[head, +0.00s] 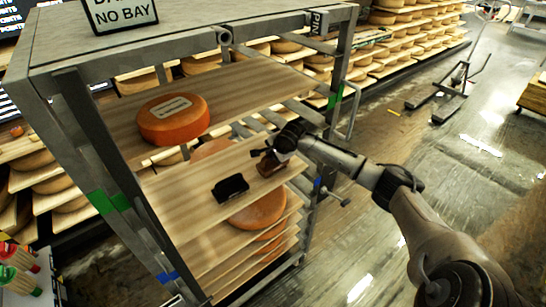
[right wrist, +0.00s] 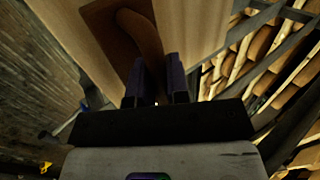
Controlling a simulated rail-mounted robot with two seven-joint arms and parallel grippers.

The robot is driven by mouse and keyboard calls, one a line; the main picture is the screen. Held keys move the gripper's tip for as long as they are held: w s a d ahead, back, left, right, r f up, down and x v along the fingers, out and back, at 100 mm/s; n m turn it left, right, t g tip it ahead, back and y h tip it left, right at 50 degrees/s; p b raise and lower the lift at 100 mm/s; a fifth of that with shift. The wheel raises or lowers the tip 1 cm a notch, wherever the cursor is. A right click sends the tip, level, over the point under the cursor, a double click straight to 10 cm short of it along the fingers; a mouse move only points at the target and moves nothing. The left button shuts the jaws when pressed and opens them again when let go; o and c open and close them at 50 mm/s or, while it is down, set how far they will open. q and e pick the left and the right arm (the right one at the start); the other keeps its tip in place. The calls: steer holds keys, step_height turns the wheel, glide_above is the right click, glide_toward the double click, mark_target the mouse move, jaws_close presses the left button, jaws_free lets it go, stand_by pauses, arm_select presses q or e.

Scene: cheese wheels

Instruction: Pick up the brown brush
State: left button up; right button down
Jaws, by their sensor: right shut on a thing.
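The brown brush (head: 270,166) lies on a wooden shelf of the metal rack, towards the shelf's right end. My right gripper (head: 270,153) reaches in from the right and is shut on the brush. In the right wrist view, the brush (right wrist: 112,32) shows as a brown block with a curved handle, and the handle passes between the dark fingers of my gripper (right wrist: 157,82). The fingers hide part of the handle. The brush appears to be on or very close to the board. My left gripper is not in view.
A black brush (head: 231,188) lies on the same shelf, to the left. An orange cheese wheel (head: 174,119) sits on the shelf above. Another wheel (head: 258,209) is below. The rack's metal post (head: 340,85) stands close to my right arm. Open floor lies to the right.

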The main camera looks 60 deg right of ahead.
step_height(320, 180, up, 3)
steer(key=shift+p, duration=0.45)
steer(key=s+a+p, duration=0.2)
steer(key=s+a, duration=0.1)
steer(key=s, duration=0.5)
steer(key=s+a+p, duration=0.2)
steer(key=s+a, duration=0.1)
steer(key=s, duration=0.6)
steer(key=shift+f, duration=0.3)
steer(key=c, duration=1.7)
jaws_free()
steer(key=shift+w, duration=0.1)
jaws_close()
